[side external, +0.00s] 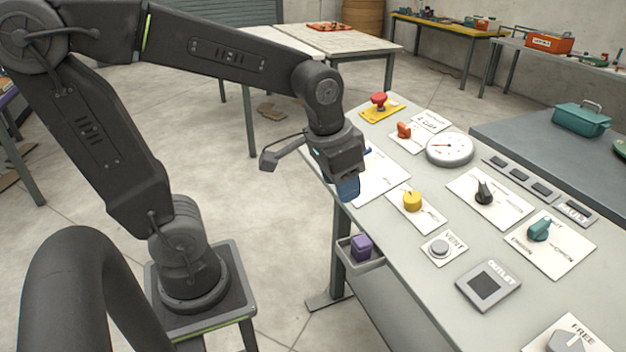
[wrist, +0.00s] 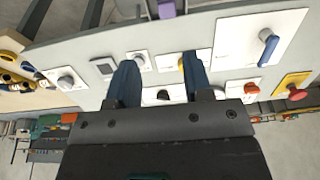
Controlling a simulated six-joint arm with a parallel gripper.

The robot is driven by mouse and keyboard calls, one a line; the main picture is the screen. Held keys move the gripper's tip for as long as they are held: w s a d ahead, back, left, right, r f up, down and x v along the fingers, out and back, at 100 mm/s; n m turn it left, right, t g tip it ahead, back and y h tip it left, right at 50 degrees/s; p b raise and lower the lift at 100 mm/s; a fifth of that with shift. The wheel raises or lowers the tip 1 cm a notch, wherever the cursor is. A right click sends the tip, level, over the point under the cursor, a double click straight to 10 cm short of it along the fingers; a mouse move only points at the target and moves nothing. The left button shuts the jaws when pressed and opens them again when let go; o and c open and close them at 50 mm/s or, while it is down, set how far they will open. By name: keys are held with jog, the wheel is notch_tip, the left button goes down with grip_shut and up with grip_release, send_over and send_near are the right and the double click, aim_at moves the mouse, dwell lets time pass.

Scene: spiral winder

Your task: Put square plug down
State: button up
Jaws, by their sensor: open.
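The purple square plug (side external: 361,246) sits in a small grey tray (side external: 370,263) on the near edge of the panel table. In the wrist view the plug (wrist: 166,9) shows at the top edge, partly cut off. My gripper (side external: 347,188) is above the table's near edge, up and slightly left of the plug and apart from it. In the wrist view its two blue fingers (wrist: 160,75) stand wide apart with nothing between them. The outlet (side external: 488,284), a grey plate with a dark square, lies on the panel to the right; it also shows at left in the wrist view (wrist: 69,118).
The panel carries a yellow knob (side external: 412,201), a vent button (side external: 440,247), a black knob (side external: 484,191), a teal knob (side external: 540,229), a round gauge (side external: 450,149) and a red button (side external: 379,100). A blue handle (wrist: 268,48) stands near my gripper. Open floor lies left of the table.

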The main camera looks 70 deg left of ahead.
jog(key=s+r+t, duration=0.2)
jog(key=s, duration=0.4)
jog(key=shift+s+d+r+t, duration=0.25)
jog(key=shift+s+d+t, duration=0.05)
jog(key=shift+s+d, duration=0.1)
dwell(0.8)
